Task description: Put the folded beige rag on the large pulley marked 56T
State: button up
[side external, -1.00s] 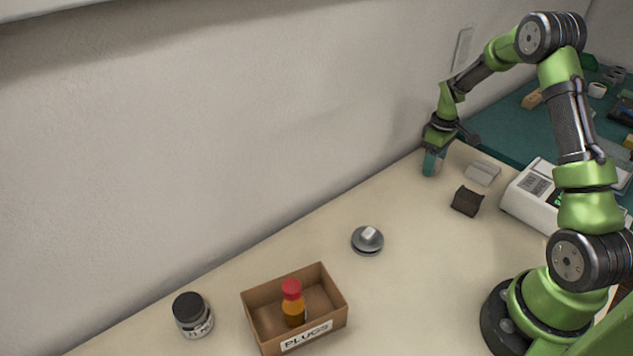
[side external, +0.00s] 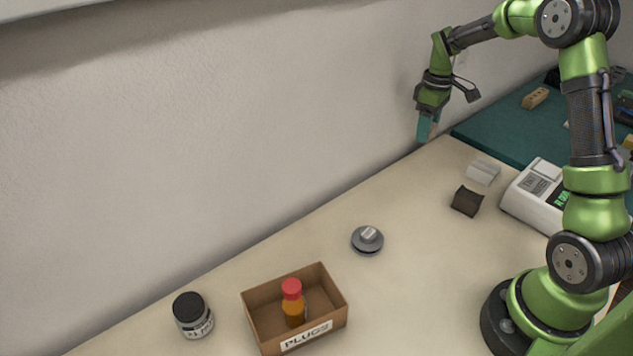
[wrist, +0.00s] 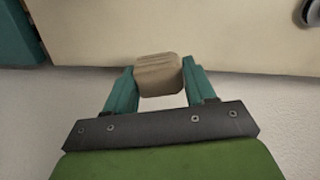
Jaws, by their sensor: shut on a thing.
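My gripper (side external: 428,128) is raised above the far part of the table, near the wall. In the wrist view my gripper (wrist: 160,80) has its teal fingers shut on the folded beige rag (wrist: 158,70), a small tan bundle. In the side view the rag is mostly hidden by the fingers. A round grey pulley (side external: 367,246) with a pale raised hub lies flat on the table, well apart from the gripper. A round grey thing at the wrist view's top right edge appears to be this pulley (wrist: 311,12). I cannot read its marking.
A cardboard box labelled PLUGS (side external: 318,328) holds a red-capped bottle (side external: 293,305). A dark-lidded jar (side external: 192,318) stands left of it. A dark folded piece (side external: 467,201), a pale grey block (side external: 482,173) and a white device (side external: 537,196) lie right. Open table surrounds the pulley.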

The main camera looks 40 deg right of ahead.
jog(key=w+a+r+n, duration=0.1)
jog(key=a+n, duration=0.2)
jog(key=a, duration=0.6)
jog(key=n, duration=1.2)
send_near(368, 233)
jog(key=shift+f, duration=3.2)
jog(key=shift+f, duration=0.2)
jog(key=o, duration=1)
